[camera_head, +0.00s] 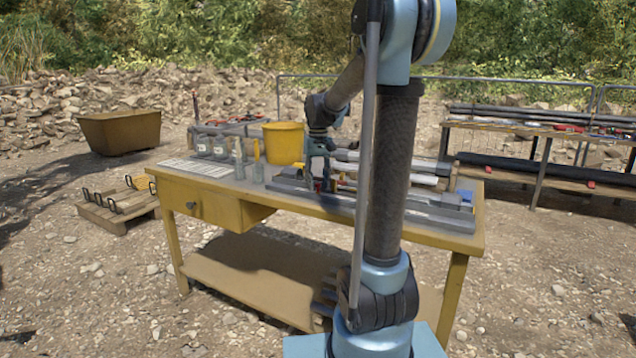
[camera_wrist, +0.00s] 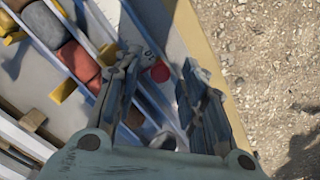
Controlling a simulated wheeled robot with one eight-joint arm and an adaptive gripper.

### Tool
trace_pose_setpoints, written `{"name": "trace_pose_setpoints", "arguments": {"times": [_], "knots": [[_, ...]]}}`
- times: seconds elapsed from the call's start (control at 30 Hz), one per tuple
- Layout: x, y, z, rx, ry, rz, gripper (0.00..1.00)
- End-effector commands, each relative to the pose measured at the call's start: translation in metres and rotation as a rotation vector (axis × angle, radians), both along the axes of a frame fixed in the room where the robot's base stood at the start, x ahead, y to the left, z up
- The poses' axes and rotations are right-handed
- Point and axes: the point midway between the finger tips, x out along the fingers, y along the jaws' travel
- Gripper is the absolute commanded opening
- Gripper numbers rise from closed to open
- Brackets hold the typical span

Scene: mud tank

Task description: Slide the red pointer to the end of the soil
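A small round red piece (camera_wrist: 160,72), which looks like the red pointer, sits on the rail of a long grey tray (camera_wrist: 148,92) in the wrist view. A small red spot (camera_head: 318,186) shows at the same place in the head view. Soil lies in the tray's channel as a grey-brown section (camera_wrist: 40,24) and a reddish section (camera_wrist: 78,62). My gripper (camera_wrist: 160,64) points down over the rail, fingers apart on either side of the red piece. I see no contact. In the head view my gripper (camera_head: 320,172) is over the tray, partly blurred into it.
The yellow table (camera_head: 470,238) carries a yellow bucket (camera_head: 283,143), glass jars (camera_head: 221,148) and a white chart (camera_head: 196,168) left of the tray. A pipe rack (camera_head: 540,128) stands behind to the right.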

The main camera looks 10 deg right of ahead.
Motion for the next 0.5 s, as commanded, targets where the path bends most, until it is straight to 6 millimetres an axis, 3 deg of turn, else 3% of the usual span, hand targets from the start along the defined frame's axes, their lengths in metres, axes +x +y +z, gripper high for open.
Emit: {"name": "trace_pose_setpoints", "arguments": {"times": [0.27, 0.5], "knots": [[0.0, 0.0, 0.022, 0.0, 0.0, 0.0, 0.38], [0.0, 0.0, 0.065, 0.0, 0.001, 0.0, 0.38]]}}
